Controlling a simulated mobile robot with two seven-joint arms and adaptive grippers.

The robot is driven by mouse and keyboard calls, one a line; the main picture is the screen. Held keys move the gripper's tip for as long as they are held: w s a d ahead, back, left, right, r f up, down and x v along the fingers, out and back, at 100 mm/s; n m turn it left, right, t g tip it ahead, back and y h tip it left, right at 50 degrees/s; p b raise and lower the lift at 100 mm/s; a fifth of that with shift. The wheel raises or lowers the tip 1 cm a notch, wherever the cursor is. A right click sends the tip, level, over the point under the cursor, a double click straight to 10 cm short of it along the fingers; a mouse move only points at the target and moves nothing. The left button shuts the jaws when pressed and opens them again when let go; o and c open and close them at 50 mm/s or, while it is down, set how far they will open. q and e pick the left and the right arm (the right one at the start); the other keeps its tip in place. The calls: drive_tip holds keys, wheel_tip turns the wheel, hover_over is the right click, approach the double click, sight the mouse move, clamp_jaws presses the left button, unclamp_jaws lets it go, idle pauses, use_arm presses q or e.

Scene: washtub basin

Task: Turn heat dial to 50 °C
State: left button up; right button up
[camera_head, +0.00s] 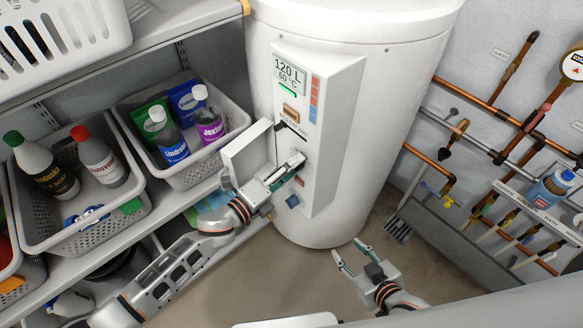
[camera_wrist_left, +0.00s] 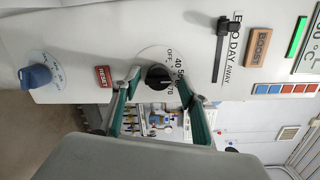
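The white water heater (camera_head: 345,60) stands upright, with a control panel (camera_head: 335,100) on its front. The panel's display (camera_head: 288,75) reads 120 L and 60 °C. The round black heat dial (camera_wrist_left: 159,77) shows in the left wrist view, with a white scale marked OFF, 40, 50 and 70 around it; its exact setting is unclear. My left gripper (camera_head: 299,162) is at the panel. Its fingers stand apart on either side of the dial, with visible gaps. In the head view the gripper hides the dial. My right gripper (camera_head: 356,258) is open and empty, low above the floor.
The panel also carries a black slider (camera_wrist_left: 221,50), a BOOST button (camera_wrist_left: 258,47), a red RESET button (camera_wrist_left: 103,76) and a blue knob (camera_wrist_left: 35,76). A flap (camera_head: 248,150) stands open beside my left gripper. Shelves with baskets (camera_head: 200,175) are left; copper pipes (camera_head: 465,97) are right.

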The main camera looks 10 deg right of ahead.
use_arm(q)
drive_tip(key=shift+a+f, duration=0.1)
drive_tip(key=shift+a, duration=0.05)
drive_tip(key=v, duration=1.1)
drive_tip(key=shift+s+a, duration=0.25)
drive_tip(key=shift+a, duration=0.05)
drive_tip(key=s+a+f+n+y, duration=0.5)
drive_tip(key=a+n, duration=0.4)
drive_tip(key=n, duration=0.4)
drive_tip(key=s+a+f+n+y, duration=0.5)
drive_tip(key=s+a+f+n, duration=0.2)
drive_tip(key=n, duration=0.7)
wheel_tip(320, 180, down, 2)
drive_tip(key=shift+s+a+f+y, duration=0.1)
drive_tip(key=shift+s+a+y, duration=0.3)
drive_tip(key=shift+a, duration=0.55)
